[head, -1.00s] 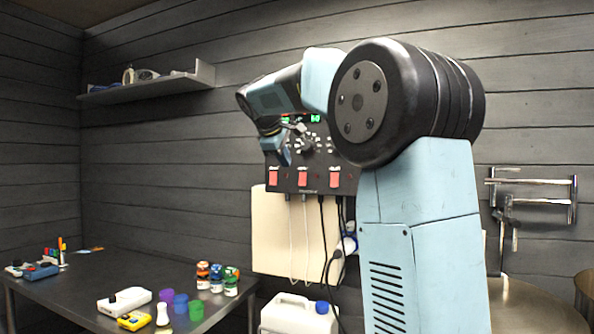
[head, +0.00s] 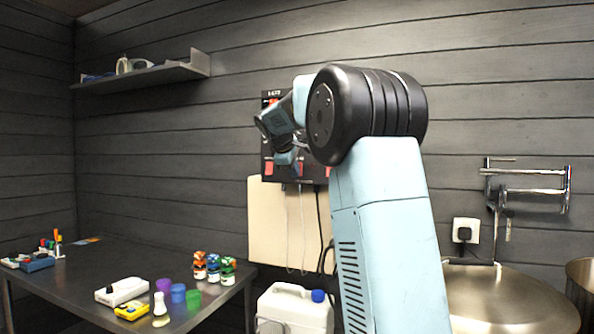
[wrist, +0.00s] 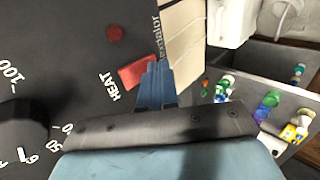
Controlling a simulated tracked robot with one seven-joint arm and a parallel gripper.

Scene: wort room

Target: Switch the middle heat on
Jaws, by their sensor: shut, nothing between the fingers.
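The black control panel (head: 268,148) hangs on the wall, partly hidden behind my arm. Its left red switch (head: 268,168) shows, and a sliver of its right red switch (head: 328,171) shows beside my arm. The middle switch is hidden in the head view behind my gripper (head: 294,170). In the wrist view a red switch (wrist: 136,72) sits beside the HEAT label, with a round red lamp (wrist: 115,33) near it. My shut, empty gripper (wrist: 155,65) has its blue fingertips overlapping this switch's edge. I cannot tell whether they touch it.
A dark knob (wrist: 20,122) is on the panel in the wrist view. A cream board (head: 265,225) and cables hang below the panel. A white jerrycan (head: 295,308) stands below. The metal table (head: 75,285) at left holds several small items; a steel kettle (head: 510,300) is at right.

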